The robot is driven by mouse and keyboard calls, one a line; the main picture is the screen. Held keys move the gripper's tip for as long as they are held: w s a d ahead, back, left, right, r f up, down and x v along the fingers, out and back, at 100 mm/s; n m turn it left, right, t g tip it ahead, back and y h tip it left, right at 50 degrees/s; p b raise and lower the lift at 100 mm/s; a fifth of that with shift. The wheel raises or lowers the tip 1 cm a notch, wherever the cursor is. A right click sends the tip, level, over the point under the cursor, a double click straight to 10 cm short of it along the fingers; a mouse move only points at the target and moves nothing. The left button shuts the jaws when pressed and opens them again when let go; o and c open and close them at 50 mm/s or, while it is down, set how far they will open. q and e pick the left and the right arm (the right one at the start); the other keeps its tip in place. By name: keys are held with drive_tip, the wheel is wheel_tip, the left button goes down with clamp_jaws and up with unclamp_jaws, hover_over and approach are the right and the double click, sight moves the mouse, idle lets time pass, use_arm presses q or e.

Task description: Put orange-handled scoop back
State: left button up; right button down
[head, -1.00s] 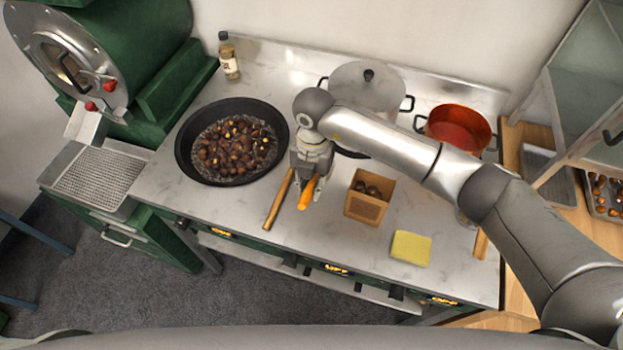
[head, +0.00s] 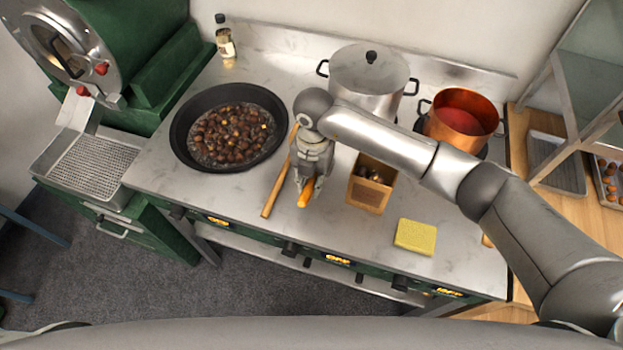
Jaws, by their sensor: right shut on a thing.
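The orange handle of the scoop (head: 306,194) shows at the tips of my right gripper (head: 308,183), which is shut on it. The rest of the scoop is hidden behind the gripper and arm. The handle is low over the steel counter (head: 240,218); I cannot tell whether it touches the counter. A wooden stick-like handle (head: 275,187) lies just left of the gripper. My left gripper does not show.
A dark pan of chestnuts (head: 181,152) stands to the left. A wooden box with chestnuts (head: 366,196) is close on the right, with a yellow sponge (head: 415,237) beyond it. A lidded pot (head: 368,82) and a copper pot (head: 460,122) stand behind.

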drive_tip(key=shift+f+b, duration=0.6)
drive_tip(key=shift+f, duration=0.1)
drive_tip(key=c, duration=1.3)
unclamp_jaws()
drive_tip(key=shift+o, duration=0.2)
wheel_tip(320, 180, up, 12)
drive_tip(key=shift+w, duration=0.35)
drive_tip(key=shift+d, duration=0.1)
